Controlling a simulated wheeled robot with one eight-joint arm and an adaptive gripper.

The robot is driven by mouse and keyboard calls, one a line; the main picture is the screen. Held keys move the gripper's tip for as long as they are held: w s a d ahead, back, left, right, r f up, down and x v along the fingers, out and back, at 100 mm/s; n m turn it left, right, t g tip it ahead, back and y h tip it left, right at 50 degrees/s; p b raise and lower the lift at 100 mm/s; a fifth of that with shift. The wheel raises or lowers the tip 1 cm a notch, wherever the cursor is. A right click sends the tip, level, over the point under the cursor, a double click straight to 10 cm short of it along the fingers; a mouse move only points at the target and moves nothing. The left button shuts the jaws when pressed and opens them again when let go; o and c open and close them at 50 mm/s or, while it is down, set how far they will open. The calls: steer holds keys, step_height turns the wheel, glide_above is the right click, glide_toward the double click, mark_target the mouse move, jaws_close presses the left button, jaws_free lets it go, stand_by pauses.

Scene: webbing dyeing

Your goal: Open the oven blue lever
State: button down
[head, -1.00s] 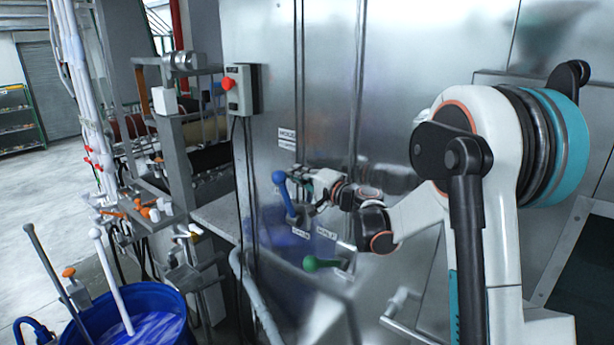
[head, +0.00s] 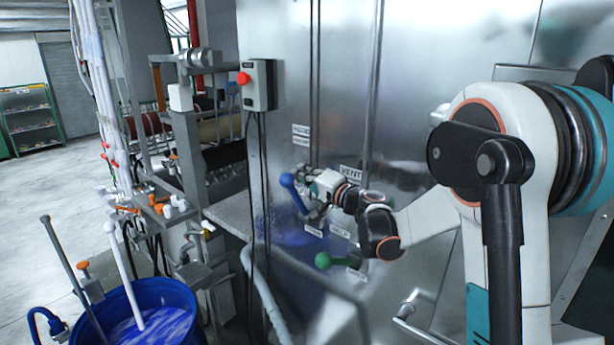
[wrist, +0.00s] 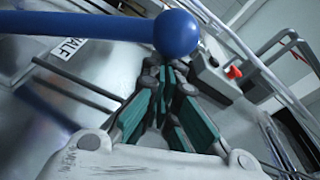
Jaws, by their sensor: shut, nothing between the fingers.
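The blue lever (head: 295,195) is on the metal oven wall, its round knob up and to the left, its shaft slanting down to the right. In the wrist view, the blue knob (wrist: 176,32) is just beyond my fingertips, and the shaft runs to the left edge. My gripper (head: 306,188) is beside the lever, on its right in the head view. In the wrist view my gripper (wrist: 166,72) is shut and empty, with teal finger pads. I cannot tell whether it touches the knob.
A green-knobbed lever (head: 323,260) is below the blue one. A control box (head: 259,86) with a red button is on the wall. A blue bucket (head: 180,290) with rods stands at lower left, near a machine frame with valves (head: 180,97).

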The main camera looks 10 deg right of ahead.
steer(key=s+a+f+n+y+b, duration=0.1)
steer(key=s+a+f+n+b, duration=0.5)
steer(key=a+f+n+b, duration=0.1)
steer(key=shift+a+f+b, duration=0.25)
steer(key=shift+a+b, duration=0.4)
steer(key=shift+b, duration=0.6)
steer(key=shift+r, duration=0.1)
step_height(320, 180, up, 10)
